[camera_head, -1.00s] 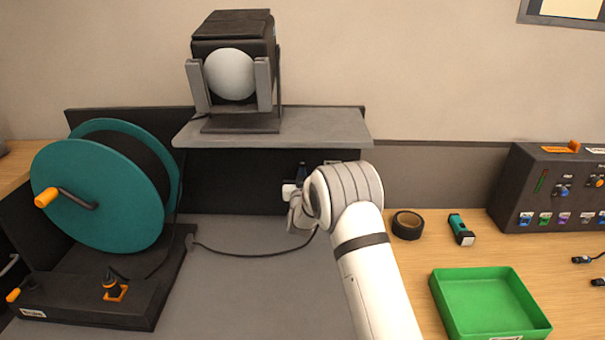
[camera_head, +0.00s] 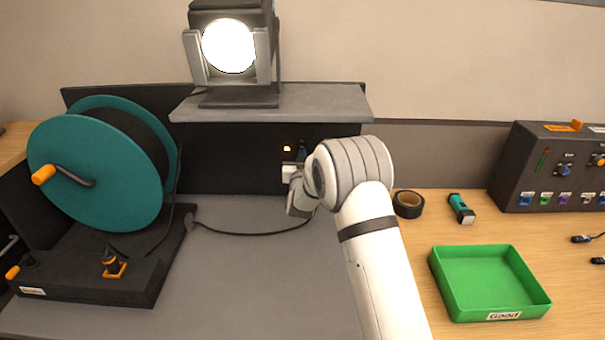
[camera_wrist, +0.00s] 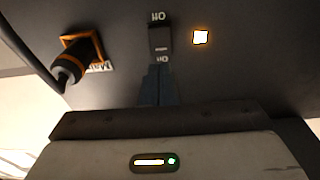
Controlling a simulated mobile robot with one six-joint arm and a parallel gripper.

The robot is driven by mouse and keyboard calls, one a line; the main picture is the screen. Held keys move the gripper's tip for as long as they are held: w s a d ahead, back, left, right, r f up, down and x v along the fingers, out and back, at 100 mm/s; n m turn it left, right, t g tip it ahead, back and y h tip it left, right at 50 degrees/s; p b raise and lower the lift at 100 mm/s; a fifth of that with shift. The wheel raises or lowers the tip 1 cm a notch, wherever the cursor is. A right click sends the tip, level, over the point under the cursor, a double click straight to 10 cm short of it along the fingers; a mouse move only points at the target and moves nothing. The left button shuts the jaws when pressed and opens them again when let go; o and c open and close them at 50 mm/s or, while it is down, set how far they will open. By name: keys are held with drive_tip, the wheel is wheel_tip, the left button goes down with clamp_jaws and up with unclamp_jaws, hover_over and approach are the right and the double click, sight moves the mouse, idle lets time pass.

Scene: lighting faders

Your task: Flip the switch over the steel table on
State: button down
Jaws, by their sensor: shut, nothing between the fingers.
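The black rocker switch (camera_wrist: 160,40) is on the dark panel (camera_wrist: 235,70) behind the steel table (camera_head: 250,255). In the wrist view, upside-down "Off" and "On" labels sit at its two ends. A small square indicator (camera_wrist: 200,37) beside it glows; it also glows in the head view (camera_head: 286,148). My gripper (camera_wrist: 158,75) is shut and empty, with its fingertips at the "On" end of the switch; I cannot tell whether they touch it. My gripper's own body hides the switch in the head view. The lamp (camera_head: 229,46) on the shelf shines bright white.
An orange-ringed socket with a plug (camera_wrist: 82,60) and cable is close beside the switch. The grey shelf (camera_head: 320,103) overhangs the panel. A teal cable reel (camera_head: 95,170) stands left. A green tray (camera_head: 490,282) and black tape roll (camera_head: 408,204) lie right.

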drive_tip(key=s+r+b, duration=0.1)
drive_tip(key=s, duration=0.9)
drive_tip(key=shift+s+r, duration=0.2)
drive_tip(key=shift+s, duration=0.2)
drive_tip(key=shift+a, duration=0.1)
drive_tip(key=s+d+g, duration=0.5)
drive_tip(key=s, duration=0.8)
drive_tip(key=s+d+r+g+p, duration=0.1)
drive_tip(key=s+d+g, duration=0.5)
drive_tip(key=s, duration=0.8)
drive_tip(key=s+d+g, duration=0.5)
drive_tip(key=s+d, duration=0.1)
drive_tip(key=s, duration=0.7)
drive_tip(key=shift+s+d+r+g+p, duration=0.15)
drive_tip(key=shift+s+r+g+p, duration=0.15)
drive_tip(key=shift+s+r+g, duration=0.1)
